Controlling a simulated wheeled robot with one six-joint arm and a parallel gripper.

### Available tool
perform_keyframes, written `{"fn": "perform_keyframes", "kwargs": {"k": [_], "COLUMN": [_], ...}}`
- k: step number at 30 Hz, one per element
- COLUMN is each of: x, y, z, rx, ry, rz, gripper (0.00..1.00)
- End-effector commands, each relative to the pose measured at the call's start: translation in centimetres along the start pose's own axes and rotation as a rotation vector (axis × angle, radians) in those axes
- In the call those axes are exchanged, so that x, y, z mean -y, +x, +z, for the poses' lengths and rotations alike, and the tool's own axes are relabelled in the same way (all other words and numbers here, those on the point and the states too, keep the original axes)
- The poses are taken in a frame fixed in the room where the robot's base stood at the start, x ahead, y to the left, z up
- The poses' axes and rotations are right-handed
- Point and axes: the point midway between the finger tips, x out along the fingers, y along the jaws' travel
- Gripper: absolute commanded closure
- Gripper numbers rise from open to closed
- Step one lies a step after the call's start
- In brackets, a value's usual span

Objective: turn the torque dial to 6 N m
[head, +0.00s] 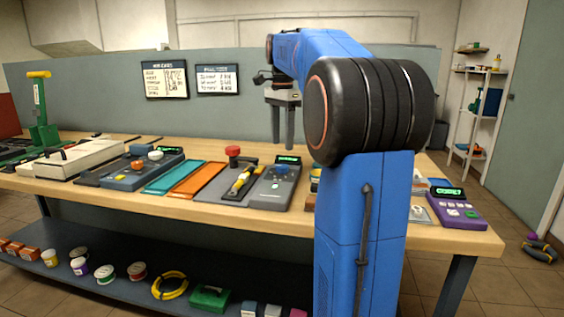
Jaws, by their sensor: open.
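My gripper (283,145) hangs in the air above the back of the workbench, fingers pointing down, open and empty. Another dark grey-blue device (135,177) with a display and several knobs stands further left.
Orange (196,181) and teal (172,177) mats lie on the wooden bench (245,220). A red knob (233,151) stands near the yellow tool. A purple device (457,208) sits at the right end. My arm hides part of the bench. Spools and a yellow coil (170,286) sit on the lower shelf.

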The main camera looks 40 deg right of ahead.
Motion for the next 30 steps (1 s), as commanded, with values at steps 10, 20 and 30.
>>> {"fn": "perform_keyframes", "kwargs": {"k": [10,20,30], "x": [0.0,0.0,0.0], "y": [5.8,7.9,7.9], "z": [0.0,0.0,0.0], "rx": [0.001,0.000,0.000], "ry": [0.000,0.000,0.000], "rz": [0.001,-0.001,-0.001], "gripper": [0.50,0.50,0.73]}}
